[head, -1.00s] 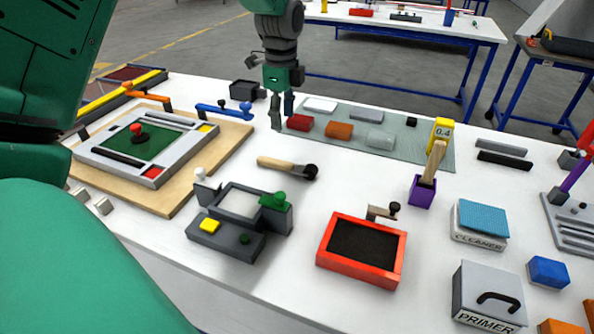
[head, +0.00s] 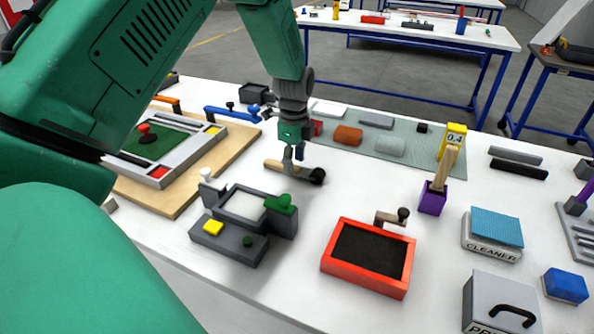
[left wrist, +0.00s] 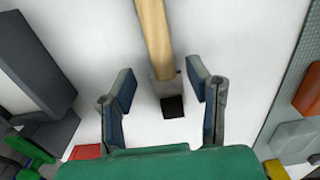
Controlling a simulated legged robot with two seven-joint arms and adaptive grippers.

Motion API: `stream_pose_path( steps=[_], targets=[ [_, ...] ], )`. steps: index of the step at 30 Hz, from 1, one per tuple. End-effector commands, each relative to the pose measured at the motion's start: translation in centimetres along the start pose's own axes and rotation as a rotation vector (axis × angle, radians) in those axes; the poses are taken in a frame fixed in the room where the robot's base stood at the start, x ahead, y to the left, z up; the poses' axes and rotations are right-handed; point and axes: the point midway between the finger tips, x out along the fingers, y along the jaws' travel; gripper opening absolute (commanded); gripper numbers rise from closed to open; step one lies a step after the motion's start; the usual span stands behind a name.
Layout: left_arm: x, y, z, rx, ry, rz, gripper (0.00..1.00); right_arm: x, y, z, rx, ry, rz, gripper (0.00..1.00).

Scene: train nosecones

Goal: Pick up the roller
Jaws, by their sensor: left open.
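The roller lies on the white table, with a wooden handle (head: 273,165) and a black end (head: 317,176). My left gripper (head: 294,156) points down over its middle in the head view, open and empty, its fingers covering part of the roller. In the left wrist view the wooden handle (left wrist: 155,40) runs down from the top edge, ending in a dark square part (left wrist: 173,105). The open fingers (left wrist: 160,95) stand on either side of that end, with gaps at both sides. Whether the fingertips reach the roller's height I cannot tell. My right gripper is not in view.
A grey fixture with a green knob (head: 245,222) stands in front of the roller. A red-framed black tray (head: 368,258) is to its right. Behind lies a grey-green mat with coloured blocks (head: 348,135). A purple holder (head: 433,198) stands right. Bare table lies between roller and holder.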

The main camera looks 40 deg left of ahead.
Motion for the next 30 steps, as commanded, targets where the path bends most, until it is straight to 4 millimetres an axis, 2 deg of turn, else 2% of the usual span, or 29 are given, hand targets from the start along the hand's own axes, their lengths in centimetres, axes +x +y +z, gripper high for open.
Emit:
stream_pose_path(
  steps=[2,5,13,17,26,30],
  targets=[
    [1.4,0.0,0.2,0.000,0.001,0.003,0.45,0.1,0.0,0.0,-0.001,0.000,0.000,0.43],
    [2.3,-0.1,0.3,-0.002,0.004,0.002,0.45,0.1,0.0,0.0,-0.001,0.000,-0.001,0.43],
    [2.3,0.1,-0.1,-0.001,-0.002,0.000,0.45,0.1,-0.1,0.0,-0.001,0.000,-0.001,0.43],
    [2.2,0.1,-0.3,-0.001,-0.004,0.000,0.00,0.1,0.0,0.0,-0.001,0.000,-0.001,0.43],
    [2.2,0.0,0.0,-0.001,0.001,-0.001,0.00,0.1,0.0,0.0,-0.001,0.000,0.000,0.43],
    [1.1,-0.1,0.1,0.000,0.002,-0.003,0.00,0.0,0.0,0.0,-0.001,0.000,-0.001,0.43]
  ],
)
